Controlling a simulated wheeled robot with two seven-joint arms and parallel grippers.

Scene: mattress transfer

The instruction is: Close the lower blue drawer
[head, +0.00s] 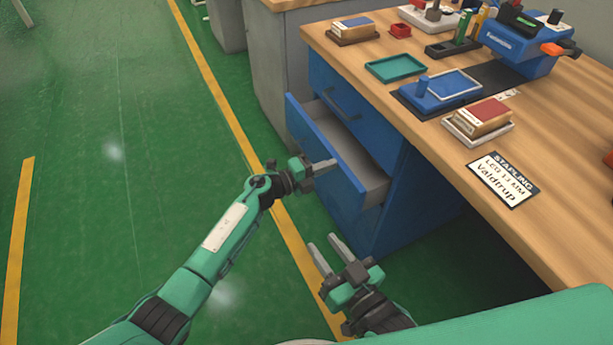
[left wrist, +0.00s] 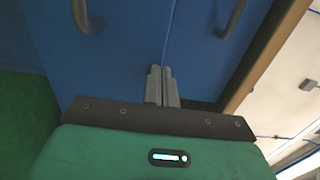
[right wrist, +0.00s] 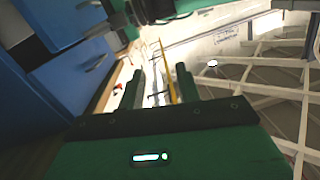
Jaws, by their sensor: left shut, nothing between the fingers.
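The lower blue drawer (head: 306,138) is pulled out of the blue cabinet below the workbench, and its grey interior shows in the head view. My left gripper (head: 334,164) is shut and empty, with its fingertips overlapping the drawer front. In the left wrist view the closed fingers (left wrist: 162,72) point at blue fronts with two dark handles (left wrist: 232,18); I cannot tell whether they touch. My right gripper (head: 322,248) is open and empty, low in front of the cabinet. Its spread fingers (right wrist: 158,88) also show in the right wrist view, with blue fronts at left.
The wooden bench top (head: 555,225) overhangs the cabinet and holds trays, boxes, a label card (head: 503,179) and a blue machine (head: 520,45). A grey cabinet (head: 280,55) stands behind. The green floor (head: 90,130) at left is clear, with yellow lines.

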